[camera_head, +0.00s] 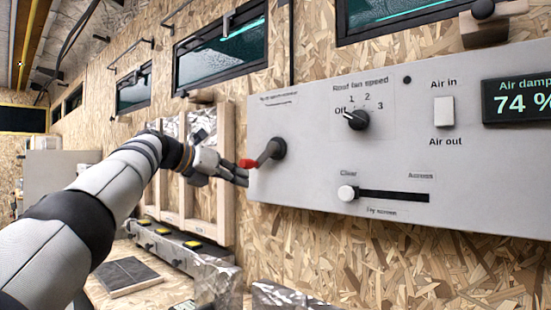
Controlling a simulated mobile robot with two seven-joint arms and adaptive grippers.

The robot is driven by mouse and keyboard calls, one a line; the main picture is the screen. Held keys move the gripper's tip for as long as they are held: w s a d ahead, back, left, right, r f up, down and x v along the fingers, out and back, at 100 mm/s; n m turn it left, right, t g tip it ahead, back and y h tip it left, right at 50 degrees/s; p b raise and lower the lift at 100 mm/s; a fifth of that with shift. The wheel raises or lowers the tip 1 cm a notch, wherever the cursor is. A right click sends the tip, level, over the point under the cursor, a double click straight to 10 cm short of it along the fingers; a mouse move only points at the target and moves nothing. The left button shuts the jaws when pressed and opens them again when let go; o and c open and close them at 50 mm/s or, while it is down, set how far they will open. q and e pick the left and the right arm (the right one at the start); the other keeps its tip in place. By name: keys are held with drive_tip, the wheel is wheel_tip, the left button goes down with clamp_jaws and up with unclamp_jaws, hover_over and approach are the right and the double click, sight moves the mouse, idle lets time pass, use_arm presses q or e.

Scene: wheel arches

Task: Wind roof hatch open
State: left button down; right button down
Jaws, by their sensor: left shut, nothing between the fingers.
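A grey control panel (320,130) is fixed to the chipboard wall on the right. Near its left end is a dark crank (268,153) on a round hub, with a red knob at its tip pointing left. The label above the crank is too small to read surely. My left arm reaches in from the left, and my left gripper (240,177) is shut and empty. In the picture its fingertips lie just below and left of the red knob, at the panel's left edge; I cannot tell whether they touch anything. No roof hatch can be made out. My right gripper is not in view.
The panel also carries a fan speed dial (356,119), an air switch (443,111), a fly screen slider (348,193) and a display (517,100) reading 74 %. A wooden frame (226,175) stands behind my left gripper. Windows (222,52) line the wall above.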

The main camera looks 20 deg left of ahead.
use_arm(q)
drive_tip(key=shift+w+a+r+m+y, duration=0.15)
drive_tip(key=shift+a+r+m+y, duration=0.35)
drive_tip(key=shift+r+m, duration=0.35)
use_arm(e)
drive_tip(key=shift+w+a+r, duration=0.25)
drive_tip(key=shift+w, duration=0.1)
use_arm(q)
drive_tip(key=shift+f, duration=0.1)
drive_tip(key=shift+d, duration=0.1)
